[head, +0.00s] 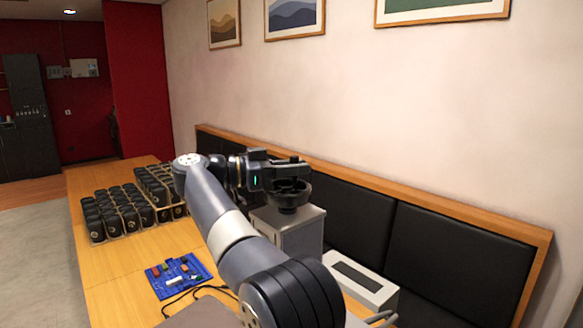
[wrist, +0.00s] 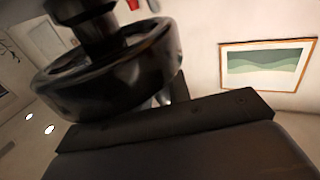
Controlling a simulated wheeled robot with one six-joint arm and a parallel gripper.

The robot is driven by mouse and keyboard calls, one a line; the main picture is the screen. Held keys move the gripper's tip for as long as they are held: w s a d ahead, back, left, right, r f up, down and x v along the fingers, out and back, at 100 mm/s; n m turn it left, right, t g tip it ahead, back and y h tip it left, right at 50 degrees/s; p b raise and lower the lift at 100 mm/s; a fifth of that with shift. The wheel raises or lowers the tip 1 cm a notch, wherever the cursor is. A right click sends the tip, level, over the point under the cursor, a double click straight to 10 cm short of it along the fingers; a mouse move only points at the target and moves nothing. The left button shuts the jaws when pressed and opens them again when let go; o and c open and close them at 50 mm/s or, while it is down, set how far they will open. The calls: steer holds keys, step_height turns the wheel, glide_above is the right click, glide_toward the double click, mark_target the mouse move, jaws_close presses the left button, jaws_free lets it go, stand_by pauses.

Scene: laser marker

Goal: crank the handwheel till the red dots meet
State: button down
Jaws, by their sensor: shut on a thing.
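The black handwheel (head: 288,194) sits on top of a grey box-shaped machine (head: 301,236) on the wooden table. My gripper (head: 279,172) comes to it from the left and is shut on it; I cannot tell whether it holds the rim or a crank handle. In the wrist view the dark round handwheel (wrist: 115,76) fills the upper left, close to my gripper. The red dots cannot be made out in either view. My arm hides part of the machine's front.
A white box with a dark slot (head: 377,292) stands right of the machine. A blue tool mat (head: 158,287) with small tools and a cable lie at the front left. Racks of black items (head: 121,209) fill the table's far left. A black padded bench (head: 440,255) runs along the wall.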

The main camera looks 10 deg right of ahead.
steer(key=shift+s+d+r+m+g, duration=0.15)
steer(key=shift+m+g, duration=0.35)
steer(key=shift+g, duration=0.3)
steer(key=shift+g, duration=0.3)
steer(key=c, duration=1.4)
jaws_free()
steer(key=shift+o, duration=0.2)
